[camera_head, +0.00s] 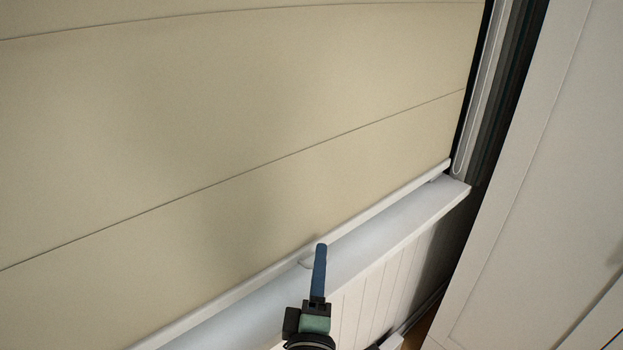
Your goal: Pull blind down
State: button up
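The beige blind (230,130) fills most of the view and hangs low over the window. Its white bottom bar (395,200) runs diagonally just above the white sill. A small pale tab (305,264) shows at the bar, just left of my gripper. My gripper (320,250) is at the lower middle, with its blue finger pointing up in the picture and its tip overlapping the bar beside the tab. Only one finger outline shows, so I cannot tell whether it is open, or whether it touches the tab.
The white sill (385,232) juts out below the blind, with a ribbed white panel (375,285) under it. A thin looped cord (470,130) hangs by the dark window frame at right. A large white door or cabinet panel (545,190) stands close on the right.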

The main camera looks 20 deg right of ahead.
notch_tip(320, 180, up, 24)
jog(key=p, duration=2.2)
jog(key=b+v, duration=0.5)
jog(key=v, duration=0.8)
jog(key=shift+f+b, duration=0.3)
jog(key=shift+f, duration=0.05)
jog(key=shift+w+f, duration=0.1)
jog(key=shift+w, duration=0.05)
jog(key=f+p+x, duration=0.1)
jog(key=p+x, duration=0.4)
jog(key=x, duration=0.8)
jog(key=shift+w+d+r, duration=0.15)
jog(key=shift+r, duration=0.25)
grip_shut()
